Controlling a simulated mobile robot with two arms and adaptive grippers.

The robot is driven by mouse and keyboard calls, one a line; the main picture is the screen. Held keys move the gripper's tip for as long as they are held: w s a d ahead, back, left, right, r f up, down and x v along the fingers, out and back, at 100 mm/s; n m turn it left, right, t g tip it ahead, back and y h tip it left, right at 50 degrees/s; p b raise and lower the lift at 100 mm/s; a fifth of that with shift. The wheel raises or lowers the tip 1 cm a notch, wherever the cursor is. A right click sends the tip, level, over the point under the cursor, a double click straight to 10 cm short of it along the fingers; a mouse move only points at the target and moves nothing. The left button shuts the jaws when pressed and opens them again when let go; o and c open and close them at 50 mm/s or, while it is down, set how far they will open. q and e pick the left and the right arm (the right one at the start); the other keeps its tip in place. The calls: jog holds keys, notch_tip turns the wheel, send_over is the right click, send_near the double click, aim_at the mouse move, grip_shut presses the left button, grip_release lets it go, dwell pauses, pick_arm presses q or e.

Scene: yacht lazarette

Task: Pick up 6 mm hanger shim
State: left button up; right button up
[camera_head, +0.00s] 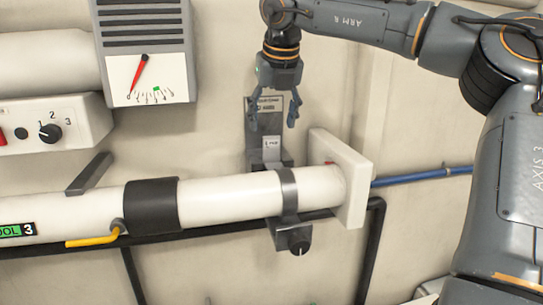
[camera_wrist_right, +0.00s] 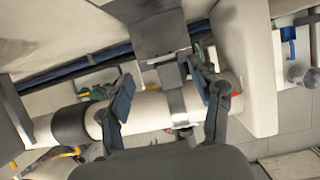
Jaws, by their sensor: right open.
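My right gripper (camera_head: 273,110) hangs pointing down in front of a grey metal hanger bracket (camera_head: 249,140) on the wall, its fingers spread with nothing between them that I can see held. A small pale grey labelled plate (camera_head: 271,148) sits low on the bracket, just below the fingertips; it may be the 6 mm hanger shim, but its print is too small to read. In the right wrist view, the open right gripper (camera_wrist_right: 168,98) has its fingers on either side of a grey metal piece (camera_wrist_right: 171,75) above the pipe strap. My left gripper is not in view.
A white pipe (camera_head: 230,195) runs across below the bracket, held by a metal strap (camera_head: 289,190) with a black knob (camera_head: 299,243). A white end plate (camera_head: 345,175) stands close on the right. A gauge box (camera_head: 146,50) and dial panel (camera_head: 50,125) are at left.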

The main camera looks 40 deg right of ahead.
aim_at(272, 140)
jog(key=p+x, duration=0.2)
jog(key=x, duration=0.1)
jog(key=shift+d, duration=0.1)
jog(key=p+x, duration=0.1)
jog(key=x, duration=0.2)
jog(key=shift+s+f, duration=0.1)
jog(key=shift+f, duration=0.1)
jog(key=shift+d+f, duration=0.2)
jog(key=shift+f, duration=0.1)
jog(key=shift+a+r, duration=0.15)
jog(key=shift+a, duration=0.05)
jog(key=c, duration=1)
grip_shut()
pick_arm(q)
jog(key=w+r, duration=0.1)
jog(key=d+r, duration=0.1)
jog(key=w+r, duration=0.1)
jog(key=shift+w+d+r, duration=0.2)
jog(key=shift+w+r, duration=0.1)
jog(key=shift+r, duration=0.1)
